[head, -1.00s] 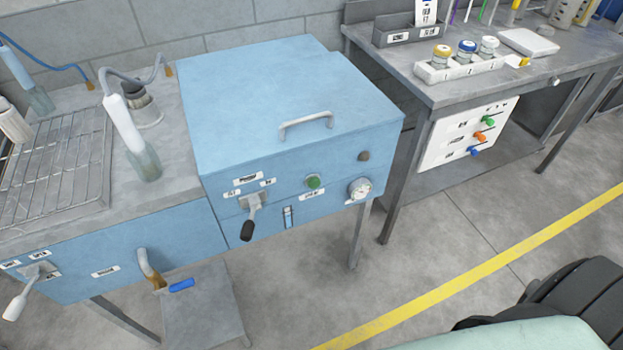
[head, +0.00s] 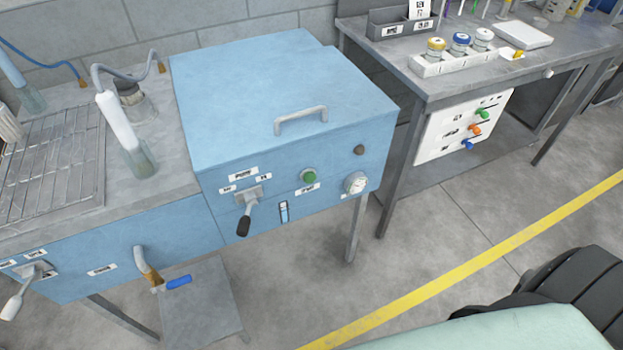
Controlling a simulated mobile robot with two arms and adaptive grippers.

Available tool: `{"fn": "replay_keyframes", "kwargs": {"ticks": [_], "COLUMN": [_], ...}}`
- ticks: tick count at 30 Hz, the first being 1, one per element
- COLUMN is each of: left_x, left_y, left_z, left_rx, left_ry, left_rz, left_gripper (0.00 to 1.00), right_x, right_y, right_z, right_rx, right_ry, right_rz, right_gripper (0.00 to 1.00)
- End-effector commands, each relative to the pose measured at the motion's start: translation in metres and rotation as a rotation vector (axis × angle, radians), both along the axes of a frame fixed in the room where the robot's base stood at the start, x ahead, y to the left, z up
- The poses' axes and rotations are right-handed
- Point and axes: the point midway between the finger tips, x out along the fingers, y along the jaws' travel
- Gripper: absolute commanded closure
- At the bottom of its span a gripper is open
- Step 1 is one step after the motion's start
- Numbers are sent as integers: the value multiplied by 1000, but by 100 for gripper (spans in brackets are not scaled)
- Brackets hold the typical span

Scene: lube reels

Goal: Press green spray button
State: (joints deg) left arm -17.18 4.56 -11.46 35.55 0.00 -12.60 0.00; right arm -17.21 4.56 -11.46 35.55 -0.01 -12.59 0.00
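The green button (head: 308,176) is a round knob on the front of the blue lidded box (head: 215,180). A small label (head: 306,189) sits just under it; its text is too small to read. A black-handled lever (head: 246,212) is to its left and a round white gauge (head: 355,183) to its right. Nothing covers the button. Neither of my grippers is in view. A dark ribbed part and a pale green surface show at the lower right, and I cannot tell what they belong to.
A blue-handled tap (head: 178,282) sticks out below. A grey table (head: 430,95) at the right holds jars in a white rack (head: 455,63).

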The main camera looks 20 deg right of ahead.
Motion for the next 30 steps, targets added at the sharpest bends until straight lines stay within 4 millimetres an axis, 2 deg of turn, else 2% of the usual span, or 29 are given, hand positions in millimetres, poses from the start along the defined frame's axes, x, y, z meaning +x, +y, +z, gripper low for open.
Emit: {"fn": "replay_keyframes", "kwargs": {"ticks": [1,4,30], "left_x": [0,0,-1], "left_y": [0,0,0], "left_z": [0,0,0], "left_rx": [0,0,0], "left_ry": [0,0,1], "left_rz": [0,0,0], "left_gripper": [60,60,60], "right_x": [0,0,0], "right_y": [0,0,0], "right_z": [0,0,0], "right_rx": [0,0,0], "right_ry": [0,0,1], "right_rz": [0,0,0], "right_gripper": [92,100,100]}}
